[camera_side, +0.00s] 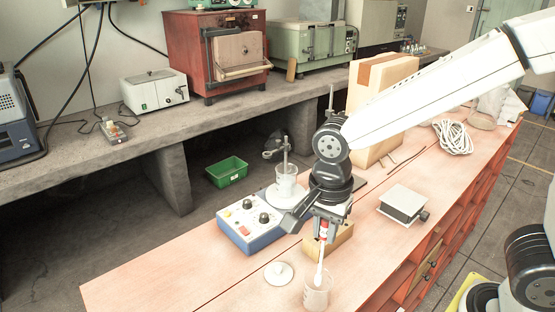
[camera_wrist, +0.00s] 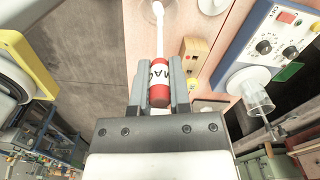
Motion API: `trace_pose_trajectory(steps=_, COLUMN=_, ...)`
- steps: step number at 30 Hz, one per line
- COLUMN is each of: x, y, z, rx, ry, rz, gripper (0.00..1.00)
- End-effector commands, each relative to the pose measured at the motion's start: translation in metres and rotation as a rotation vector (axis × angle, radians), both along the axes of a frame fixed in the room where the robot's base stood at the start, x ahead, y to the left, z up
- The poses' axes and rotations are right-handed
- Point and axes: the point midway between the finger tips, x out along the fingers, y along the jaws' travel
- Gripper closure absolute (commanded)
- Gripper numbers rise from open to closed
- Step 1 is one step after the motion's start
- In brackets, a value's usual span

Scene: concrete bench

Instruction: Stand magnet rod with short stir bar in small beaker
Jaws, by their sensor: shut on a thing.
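My gripper (camera_side: 324,232) is shut on the red handle of the magnet rod (camera_side: 320,262), and the handle shows between the fingers in the wrist view (camera_wrist: 160,82). The rod's white shaft points down, slightly tilted. Its lower end overlaps a clear beaker (camera_side: 316,296) near the bench's front edge. The lower end looks to be within the beaker's mouth, but I cannot tell how deep. The wrist view shows only part of this beaker (camera_wrist: 148,10) at the top edge. I cannot make out the short stir bar.
A wooden block (camera_side: 343,236) stands just behind my gripper. A blue stirrer unit (camera_side: 246,232) holds another clear beaker (camera_side: 286,178) on its white plate. A white disc (camera_side: 279,273) lies left of the front beaker. A grey-white box (camera_side: 403,204) sits to the right.

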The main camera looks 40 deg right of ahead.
Motion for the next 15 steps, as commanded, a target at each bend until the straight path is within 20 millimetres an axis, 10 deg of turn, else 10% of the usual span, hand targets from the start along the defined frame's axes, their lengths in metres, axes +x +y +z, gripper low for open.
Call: trace_pose_trajectory(steps=15, x=0.000, y=0.000, z=-0.013, rx=0.000, ry=0.001, rz=0.000, gripper=1.00)
